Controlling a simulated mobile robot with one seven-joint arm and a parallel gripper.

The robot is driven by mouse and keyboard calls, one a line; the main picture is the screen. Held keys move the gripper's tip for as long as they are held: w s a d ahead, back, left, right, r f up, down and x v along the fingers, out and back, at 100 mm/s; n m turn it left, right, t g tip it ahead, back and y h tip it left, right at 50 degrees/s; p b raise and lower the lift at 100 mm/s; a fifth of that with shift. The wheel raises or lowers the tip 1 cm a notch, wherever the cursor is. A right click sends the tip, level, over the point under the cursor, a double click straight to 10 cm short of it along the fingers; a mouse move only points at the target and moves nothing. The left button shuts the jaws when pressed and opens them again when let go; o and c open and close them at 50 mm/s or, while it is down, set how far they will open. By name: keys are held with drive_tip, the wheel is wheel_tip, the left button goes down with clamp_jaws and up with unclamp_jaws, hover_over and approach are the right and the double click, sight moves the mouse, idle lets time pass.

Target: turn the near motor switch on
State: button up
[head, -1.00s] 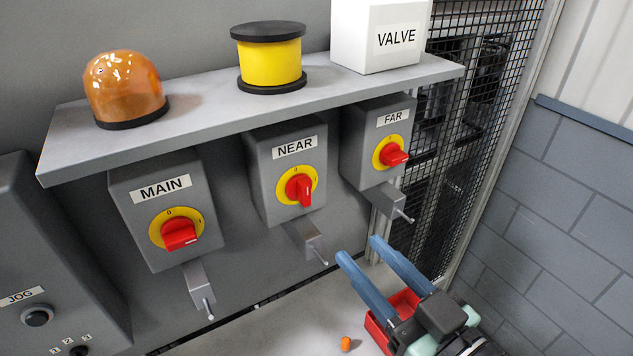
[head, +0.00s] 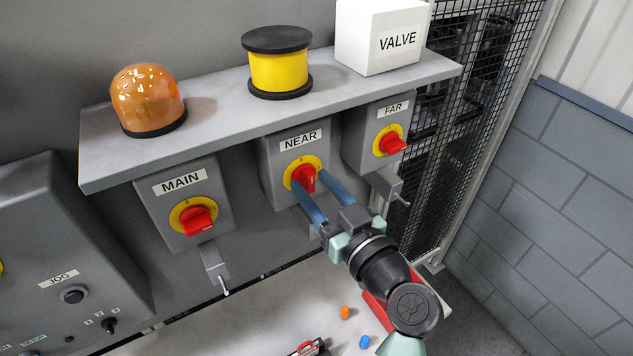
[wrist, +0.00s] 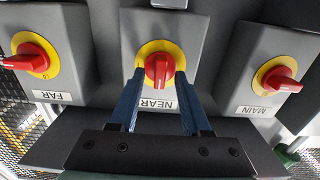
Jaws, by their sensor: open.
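The NEAR switch box (head: 273,168) hangs under the shelf between the MAIN and FAR boxes. Its red knob (head: 305,178) sits on a yellow disc, with its grip pointing roughly up and down in the head view. My gripper (head: 310,180) is open, its two blue fingers reaching to either side of the red knob. In the wrist view the knob (wrist: 158,70) shows between the fingertips (wrist: 157,78). I cannot tell whether the fingers touch it. The lower part of the box is hidden behind my fingers.
The MAIN knob (head: 198,220) is to the left and the FAR knob (head: 393,144) to the right, both turned sideways. The shelf (head: 215,121) above bears an amber lamp (head: 147,98), a yellow spool (head: 279,70) and a VALVE box (head: 365,40). Latch hardware (head: 216,266) juts below MAIN.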

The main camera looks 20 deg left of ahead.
drive_tip(key=shift+c, duration=0.3)
clamp_jaws()
drive_tip(key=m+b, duration=0.1)
drive_tip(key=m, duration=0.2)
drive_tip(key=shift+f+m+b, duration=0.15)
drive_tip(key=shift+m+b, duration=0.2)
drive_tip(key=shift+m, duration=0.05)
drive_tip(key=m, duration=0.4)
drive_tip(key=shift+w+m, duration=0.1)
drive_tip(key=shift+m, duration=0.2)
drive_tip(key=m, duration=0.4)
drive_tip(key=shift+d+p, duration=0.1)
drive_tip(key=shift+p, duration=0.3)
drive_tip(key=shift+m+p, duration=1.05)
drive_tip(key=shift+m, duration=1.75)
drive_tip(key=shift+f, duration=0.1)
